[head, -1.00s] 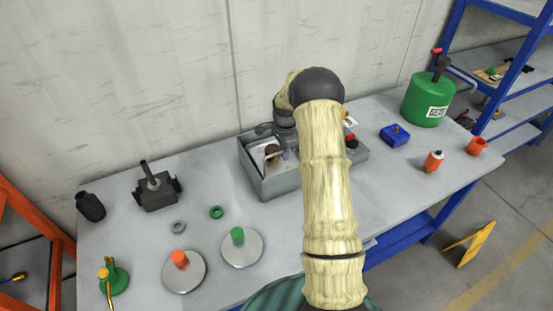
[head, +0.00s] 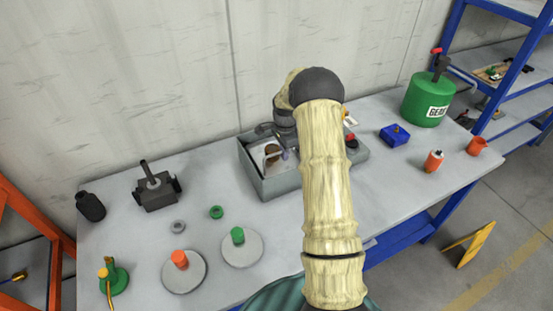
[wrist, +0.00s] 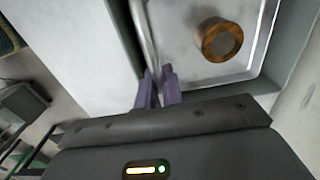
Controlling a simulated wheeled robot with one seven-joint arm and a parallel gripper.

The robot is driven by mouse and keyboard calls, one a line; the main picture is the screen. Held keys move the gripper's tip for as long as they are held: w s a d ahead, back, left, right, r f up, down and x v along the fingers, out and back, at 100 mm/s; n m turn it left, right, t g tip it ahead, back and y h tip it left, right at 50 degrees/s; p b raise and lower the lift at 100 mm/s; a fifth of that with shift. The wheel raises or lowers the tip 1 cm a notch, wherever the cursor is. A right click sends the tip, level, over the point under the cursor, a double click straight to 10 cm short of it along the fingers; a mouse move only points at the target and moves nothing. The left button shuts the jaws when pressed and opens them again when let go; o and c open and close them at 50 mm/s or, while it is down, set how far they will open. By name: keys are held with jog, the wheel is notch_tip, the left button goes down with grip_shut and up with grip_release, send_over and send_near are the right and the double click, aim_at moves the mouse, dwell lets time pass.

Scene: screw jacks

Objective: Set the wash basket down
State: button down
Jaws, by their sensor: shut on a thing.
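The wash basket (wrist: 183,62) is a pale metal tray with a raised rim. It holds a brown ring-shaped part (wrist: 218,40) in the wrist view. My gripper (wrist: 158,88) has its purple fingers shut on the basket's thin upright edge or handle. In the head view the basket (head: 262,151) is within the left part of an open grey tank (head: 290,184), with my gripper (head: 284,154) at its right side. I cannot tell whether the basket touches the tank floor. My arm hides much of the tank's right part.
A black vise-like block (head: 156,194), a green ring (head: 216,212) and two round plates with an orange (head: 180,259) and a green (head: 238,235) post stand left. A blue block (head: 395,135), an orange-red jack (head: 433,161) and a green can (head: 428,100) stand right.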

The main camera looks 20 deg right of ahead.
aim_at(284, 166)
jog(key=shift+s+f, duration=0.1)
jog(key=shift+f, duration=0.25)
jog(key=shift+f+b, duration=0.3)
jog(key=shift+f, duration=0.05)
jog(key=shift+s+f+b, duration=0.15)
jog(key=shift+f+b, duration=1.5)
jog(key=shift+f, duration=1.1)
jog(key=c, duration=1.9)
grip_release()
jog(key=shift+a, duration=0.1)
jog(key=o, duration=0.6)
jog(key=shift+w+f, duration=0.15)
jog(key=shift+w, duration=0.1)
jog(key=shift+r+p, duration=3.1)
jog(key=shift+r, duration=2.2)
